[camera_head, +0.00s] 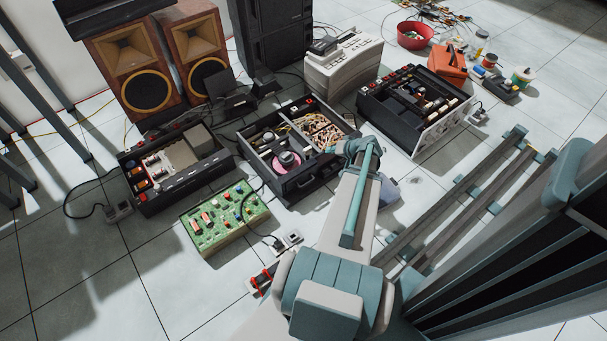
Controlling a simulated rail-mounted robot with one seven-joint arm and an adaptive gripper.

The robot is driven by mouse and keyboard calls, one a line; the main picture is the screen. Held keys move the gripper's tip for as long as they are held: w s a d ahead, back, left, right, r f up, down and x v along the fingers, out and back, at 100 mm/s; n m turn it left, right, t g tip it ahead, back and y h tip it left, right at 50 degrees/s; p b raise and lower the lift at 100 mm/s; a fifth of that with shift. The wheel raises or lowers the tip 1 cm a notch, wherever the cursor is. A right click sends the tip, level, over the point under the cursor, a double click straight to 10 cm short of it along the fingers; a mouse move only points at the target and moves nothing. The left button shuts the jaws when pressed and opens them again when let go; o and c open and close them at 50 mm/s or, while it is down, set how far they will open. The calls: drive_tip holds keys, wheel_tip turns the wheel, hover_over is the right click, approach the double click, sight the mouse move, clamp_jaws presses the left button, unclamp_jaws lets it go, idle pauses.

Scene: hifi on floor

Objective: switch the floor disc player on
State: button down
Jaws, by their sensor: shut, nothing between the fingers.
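The open black unit (262,178) in the middle of the floor appears to be the disc player. Its lid is off, and a round pink-and-dark part (287,161) and a bundle of wires (318,131) show inside. Small red parts sit at its back edge; I cannot tell which is a power switch or whether it is on. My arm reaches from the bottom middle up to this unit's right side and covers its right front corner.
An open black unit (180,178) stands left, another (414,102) right. A green circuit board (224,215) lies in front. Speakers (140,78) and a pale box (343,68) stand behind. A red bowl (414,36) and orange toolbox (450,62) are back right. Cables cross the tiles.

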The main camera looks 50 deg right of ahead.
drive_tip(key=shift+w+a+f, duration=0.15)
drive_tip(key=shift+w+a, duration=0.15)
drive_tip(key=shift+a, duration=0.15)
drive_tip(key=shift+f, duration=0.1)
drive_tip(key=b, duration=0.3)
hover_over(323, 167)
drive_tip(key=s, duration=0.2)
drive_tip(key=f, duration=0.7)
drive_tip(key=shift+s+a, duration=0.2)
drive_tip(key=shift+f+b, duration=0.8)
drive_tip(key=shift+f, duration=0.1)
drive_tip(key=shift+f+b, duration=0.35)
drive_tip(key=shift+b, duration=0.15)
drive_tip(key=shift+f+b, duration=0.3)
idle(0.5)
